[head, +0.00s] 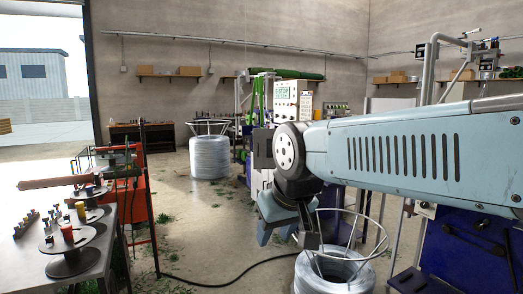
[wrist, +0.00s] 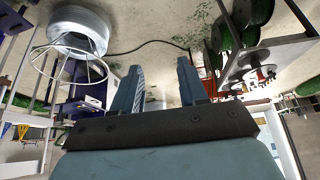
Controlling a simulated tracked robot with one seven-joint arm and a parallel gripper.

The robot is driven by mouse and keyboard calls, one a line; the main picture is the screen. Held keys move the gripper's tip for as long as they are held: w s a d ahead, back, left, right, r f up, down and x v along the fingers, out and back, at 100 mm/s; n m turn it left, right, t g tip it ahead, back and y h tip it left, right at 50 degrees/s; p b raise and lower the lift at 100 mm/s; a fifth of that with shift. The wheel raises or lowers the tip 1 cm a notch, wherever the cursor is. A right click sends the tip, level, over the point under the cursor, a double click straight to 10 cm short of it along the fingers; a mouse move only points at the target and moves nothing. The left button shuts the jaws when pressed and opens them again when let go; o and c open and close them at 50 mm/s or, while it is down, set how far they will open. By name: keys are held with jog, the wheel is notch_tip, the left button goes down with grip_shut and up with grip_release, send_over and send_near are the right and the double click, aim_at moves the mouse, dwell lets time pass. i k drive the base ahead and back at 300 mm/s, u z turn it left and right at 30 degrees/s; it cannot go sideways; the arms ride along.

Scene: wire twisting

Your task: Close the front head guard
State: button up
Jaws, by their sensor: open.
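My gripper (head: 288,238) hangs at the end of my light-blue arm in the middle of the head view, above the floor and beside a wire coil. In the wrist view its two blue fingers (wrist: 160,68) stand apart with nothing between them. I cannot pick out the front head guard for certain. A machine with a white control cabinet (head: 293,98) stands behind my arm, which hides much of it. Dark blue machine panels (head: 468,245) show at the lower right. My gripper touches neither.
A wire coil in a white wire frame (head: 338,272) stands close to my gripper, and another coil (head: 209,157) stands farther back. A table with spools (head: 112,225) and a red machine (head: 136,195) are at the left. A black cable (head: 225,283) crosses the otherwise fairly clear floor.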

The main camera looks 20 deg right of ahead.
aim_at(263, 159)
jog(key=u, duration=0.1)
jog(key=i, duration=2.5)
jog(key=z, duration=0.5)
jog(key=i, duration=1.1)
jog(key=z, duration=0.5)
jog(key=i, duration=0.95)
jog(key=z, duration=0.2)
